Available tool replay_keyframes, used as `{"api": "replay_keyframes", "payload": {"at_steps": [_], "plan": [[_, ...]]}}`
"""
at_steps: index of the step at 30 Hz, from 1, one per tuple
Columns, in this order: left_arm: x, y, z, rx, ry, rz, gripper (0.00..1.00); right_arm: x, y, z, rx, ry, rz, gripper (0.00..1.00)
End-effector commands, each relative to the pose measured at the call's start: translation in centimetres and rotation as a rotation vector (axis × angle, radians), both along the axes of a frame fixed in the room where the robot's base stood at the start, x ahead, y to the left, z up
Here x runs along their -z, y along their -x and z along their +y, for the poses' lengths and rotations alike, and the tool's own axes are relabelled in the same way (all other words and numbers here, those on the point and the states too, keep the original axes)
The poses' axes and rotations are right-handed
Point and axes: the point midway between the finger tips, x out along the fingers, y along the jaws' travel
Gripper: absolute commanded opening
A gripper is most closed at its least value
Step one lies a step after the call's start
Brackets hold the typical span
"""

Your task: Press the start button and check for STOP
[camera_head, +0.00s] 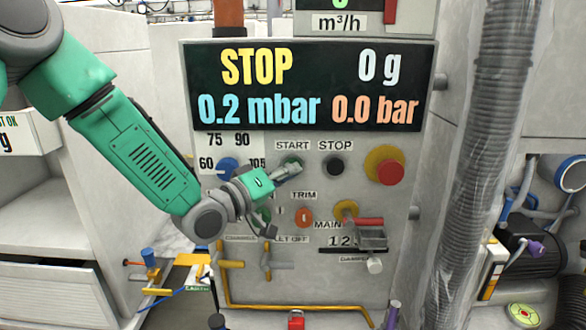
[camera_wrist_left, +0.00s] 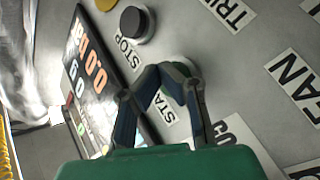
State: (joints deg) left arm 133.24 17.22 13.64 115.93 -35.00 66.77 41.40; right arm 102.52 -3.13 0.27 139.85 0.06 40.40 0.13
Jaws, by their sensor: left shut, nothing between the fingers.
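The display (camera_head: 240,128) reads yellow "STOP", "0 g", "0.2 mbar" and "0.0 bar". It shows tilted in the left wrist view (camera_wrist_left: 86,42). Below it is the "START" label (camera_head: 292,146), also seen in the left wrist view (camera_wrist_left: 168,116). My left gripper (camera_head: 290,170) is shut and empty, with its tips at the start button, which they mostly hide; contact cannot be told. In the left wrist view the fingertips (camera_wrist_left: 168,72) come together over the button's place. The black stop button (camera_head: 335,166) is just right of the gripper; it also shows in the wrist view (camera_wrist_left: 135,22). My right gripper is not in view.
A red emergency knob on a yellow base (camera_head: 388,168) is further right. A blue dial (camera_head: 228,168), an orange trim button (camera_head: 304,217) and a red-handled main switch (camera_head: 368,222) surround the arm. Yellow pipes (camera_head: 300,307) run below. A grey corrugated hose (camera_head: 485,150) hangs at the right.

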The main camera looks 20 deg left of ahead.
Motion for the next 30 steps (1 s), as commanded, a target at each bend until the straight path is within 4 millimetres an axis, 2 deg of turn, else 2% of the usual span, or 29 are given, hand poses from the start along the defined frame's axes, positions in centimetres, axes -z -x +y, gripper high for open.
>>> {"api": "replay_keyframes", "payload": {"at_steps": [10, 22, 30], "plan": [[-0.1, 1.5, -0.4, 0.0, 0.002, -0.001, 0.0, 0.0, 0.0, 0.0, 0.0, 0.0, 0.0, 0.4], [-0.1, 1.9, -0.5, 0.0, 0.002, -0.001, 0.0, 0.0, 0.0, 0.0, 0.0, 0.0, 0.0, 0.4], [-0.1, 4.4, -1.2, 0.0, 0.002, -0.001, 0.0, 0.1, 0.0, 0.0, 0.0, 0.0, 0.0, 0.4]]}}
